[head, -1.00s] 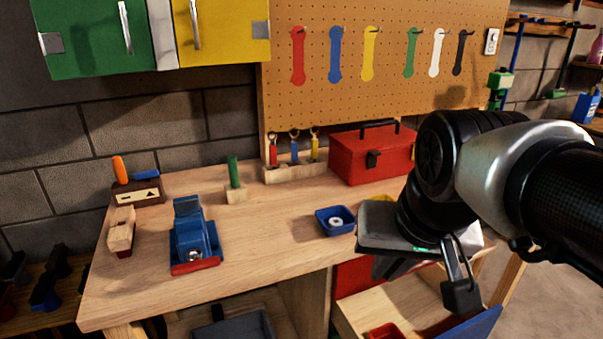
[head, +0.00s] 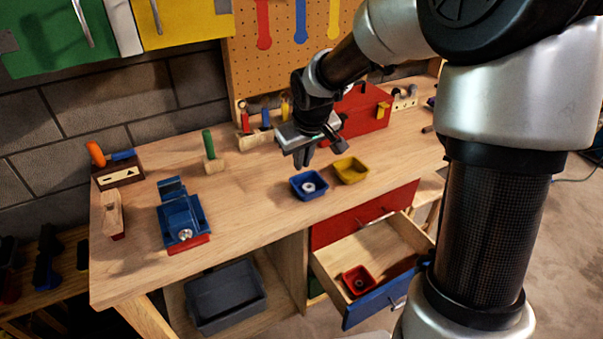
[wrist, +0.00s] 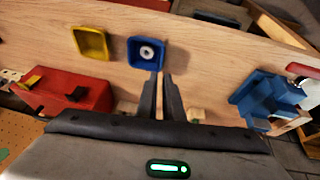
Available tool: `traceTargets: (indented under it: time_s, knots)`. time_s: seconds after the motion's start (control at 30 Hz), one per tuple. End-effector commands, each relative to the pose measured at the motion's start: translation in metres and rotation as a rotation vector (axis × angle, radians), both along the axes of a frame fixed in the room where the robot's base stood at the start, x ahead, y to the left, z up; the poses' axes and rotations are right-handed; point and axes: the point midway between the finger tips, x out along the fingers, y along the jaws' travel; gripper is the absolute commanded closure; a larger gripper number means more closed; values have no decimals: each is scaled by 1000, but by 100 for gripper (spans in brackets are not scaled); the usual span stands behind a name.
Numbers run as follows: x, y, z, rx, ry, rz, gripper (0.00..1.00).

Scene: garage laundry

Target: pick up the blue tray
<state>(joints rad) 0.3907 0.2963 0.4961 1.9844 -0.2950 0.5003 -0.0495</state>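The blue tray (head: 313,196) is a small square dish on the wooden workbench, with a white ring-shaped piece (head: 308,187) in it. It also shows in the wrist view (wrist: 134,58), just beyond my fingertips. My gripper (head: 305,160) hangs above the bench, behind and a little above the blue tray, apart from it. In the wrist view its two fingers (wrist: 163,80) are parallel with a gap between them and nothing held. The fingertips lie near the tray's lower right corner in that view.
A yellow tray (head: 351,181) stands close to the right of the blue tray. A red toolbox (head: 362,122) is behind. A blue vise (head: 182,222) is at the left. An open drawer (head: 335,258) below holds a red tray (head: 360,289). The bench between vise and trays is clear.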

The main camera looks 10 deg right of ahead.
Motion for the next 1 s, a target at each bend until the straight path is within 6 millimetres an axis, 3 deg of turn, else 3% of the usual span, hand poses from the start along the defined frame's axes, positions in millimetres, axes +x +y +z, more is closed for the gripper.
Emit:
traceTargets:
  time_s: [0.03,0.3,0.67,1.0]
  knots:
    - [4,1,-15,2,5,2,93]
    - [26,2,-68,0,5,0,93]
    - [41,3,-98,0,2,-2,93]
    - [59,5,-138,0,3,-2,93]
